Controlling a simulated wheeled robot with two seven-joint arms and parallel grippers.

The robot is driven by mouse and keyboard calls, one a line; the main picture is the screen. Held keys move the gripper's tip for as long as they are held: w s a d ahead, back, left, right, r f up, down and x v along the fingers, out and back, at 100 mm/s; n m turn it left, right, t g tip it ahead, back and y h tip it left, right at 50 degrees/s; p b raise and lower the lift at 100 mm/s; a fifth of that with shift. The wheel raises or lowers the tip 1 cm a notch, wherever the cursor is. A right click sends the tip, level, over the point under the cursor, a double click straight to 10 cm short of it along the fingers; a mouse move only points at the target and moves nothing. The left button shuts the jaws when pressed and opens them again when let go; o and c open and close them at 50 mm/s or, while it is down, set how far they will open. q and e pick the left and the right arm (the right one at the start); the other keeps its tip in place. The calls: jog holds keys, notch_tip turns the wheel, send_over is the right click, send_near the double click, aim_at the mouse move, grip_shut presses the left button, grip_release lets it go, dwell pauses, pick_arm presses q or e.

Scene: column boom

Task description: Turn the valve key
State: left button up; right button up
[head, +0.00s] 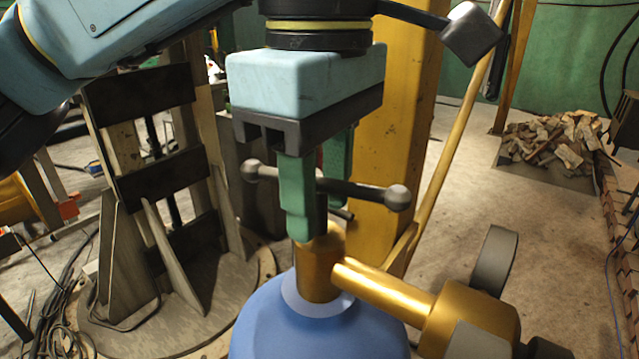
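The valve key is a dark grey T-bar (365,192) with a ball at each end. It sits on top of a brass valve (318,268) on a blue gas cylinder (305,325). My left gripper (318,190) points down over the key from above. Its green fingers are on either side of the bar, one in front and one behind. The near finger hides the middle of the bar and part of the stem. Whether the fingers touch the key is hidden. My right gripper is not in view.
A brass side outlet (465,320) with a grey disc (493,258) reaches right from the valve. A yellow column (392,130) stands close behind the key. A grey steel stand (165,230) is at left.

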pick_arm(q)
jog(key=shift+c, duration=0.5)
grip_shut()
jog(key=shift+m, duration=1.5)
jog(key=shift+o, duration=0.5)
grip_release()
